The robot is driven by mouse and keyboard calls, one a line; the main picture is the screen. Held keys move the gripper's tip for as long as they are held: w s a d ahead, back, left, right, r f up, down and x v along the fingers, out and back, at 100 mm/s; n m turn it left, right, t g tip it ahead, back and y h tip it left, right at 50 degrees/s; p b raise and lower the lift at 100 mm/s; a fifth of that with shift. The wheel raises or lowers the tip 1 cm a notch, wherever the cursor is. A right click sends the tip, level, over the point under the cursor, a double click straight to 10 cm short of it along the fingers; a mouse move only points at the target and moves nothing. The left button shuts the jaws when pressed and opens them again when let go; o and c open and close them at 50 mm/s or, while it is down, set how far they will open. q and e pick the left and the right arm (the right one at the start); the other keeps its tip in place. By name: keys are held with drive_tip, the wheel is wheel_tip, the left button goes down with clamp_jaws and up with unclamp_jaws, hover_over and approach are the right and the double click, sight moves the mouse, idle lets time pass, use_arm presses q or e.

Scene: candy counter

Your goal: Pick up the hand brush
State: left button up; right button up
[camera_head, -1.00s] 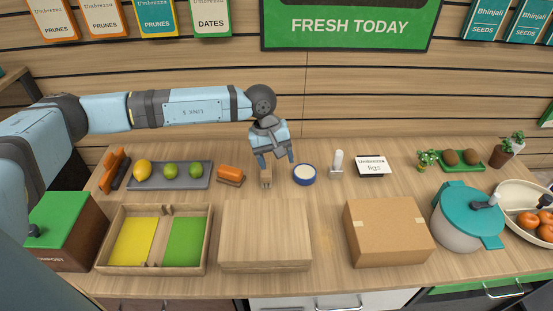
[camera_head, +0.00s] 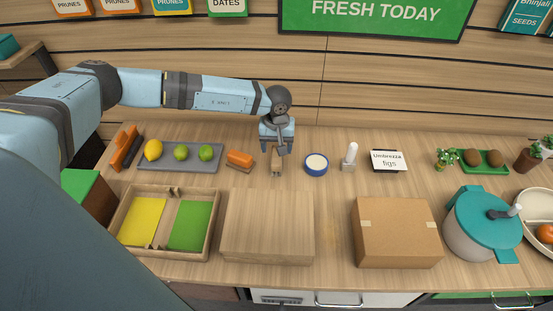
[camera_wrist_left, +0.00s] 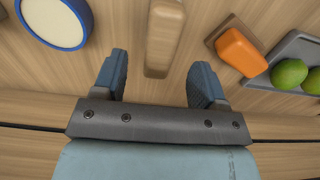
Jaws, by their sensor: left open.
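A light wooden elongated piece, which looks like the hand brush (camera_head: 276,166), lies on the counter behind the wooden board. In the left wrist view the brush (camera_wrist_left: 164,35) is a smooth wooden bar pointing away from me, with its near end about level with the fingertips. My left gripper (camera_head: 277,150) is open and low over the brush. In the wrist view, the left gripper (camera_wrist_left: 160,75) has one finger on each side of the bar's near end, with gaps on both sides. Any bristles are hidden or too small to tell. My right gripper is not in view.
An orange block (camera_head: 240,158) on a wooden base is left of the brush, and a blue-rimmed round dish (camera_head: 316,164) is right. A grey tray (camera_head: 181,168) holds fruit. A wooden board (camera_head: 268,228) lies in front. A white-handled item (camera_head: 350,157) stands farther right.

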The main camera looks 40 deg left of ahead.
sight(276, 154)
use_arm(q)
wheel_tip(276, 154, down, 4)
drive_tip(key=shift+f+p, duration=0.1)
drive_tip(key=shift+p, duration=0.25)
drive_tip(key=c, duration=1)
drive_tip(key=shift+c, duration=0.2)
